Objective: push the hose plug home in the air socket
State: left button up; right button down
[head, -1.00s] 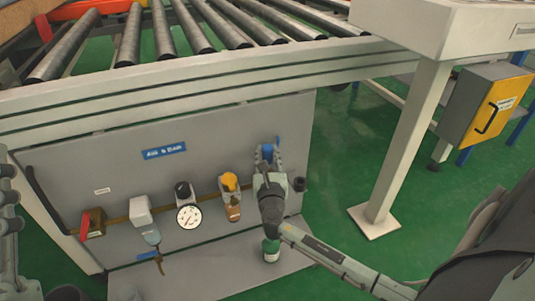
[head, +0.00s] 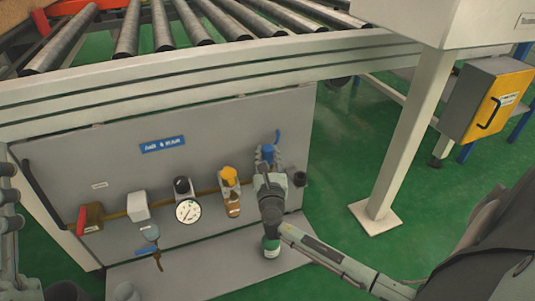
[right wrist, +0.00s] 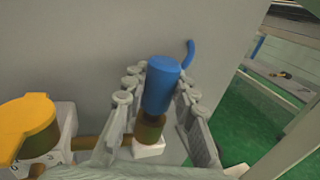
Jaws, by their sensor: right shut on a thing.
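The blue hose plug (right wrist: 162,85) stands between the fingers of my right gripper (right wrist: 157,90) in the right wrist view, and the gripper is shut on it. In the head view the plug's blue top (head: 267,152) shows at my right gripper (head: 268,160), at the right end of the panel. A short blue hose piece (right wrist: 189,52) shows behind the plug. Just below the plug is a brass-brown socket (right wrist: 149,132) on a white block (right wrist: 149,151). The plug looks in line with the socket; how deep it sits I cannot tell.
A grey panel (head: 90,160) carries a red-handled valve (head: 85,218), a dial gauge (head: 187,211) and a yellow-capped fitting (head: 230,180) along a brass pipe. A roller conveyor (head: 200,70) runs above. A beige post (head: 400,140) stands at right, with green floor between.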

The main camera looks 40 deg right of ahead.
jog(key=shift+f+b, duration=0.55)
jog(key=shift+f, duration=0.2)
jog(key=c, duration=1.1)
grip_release()
jog(key=shift+c, duration=0.2)
jog(key=v, duration=1.2)
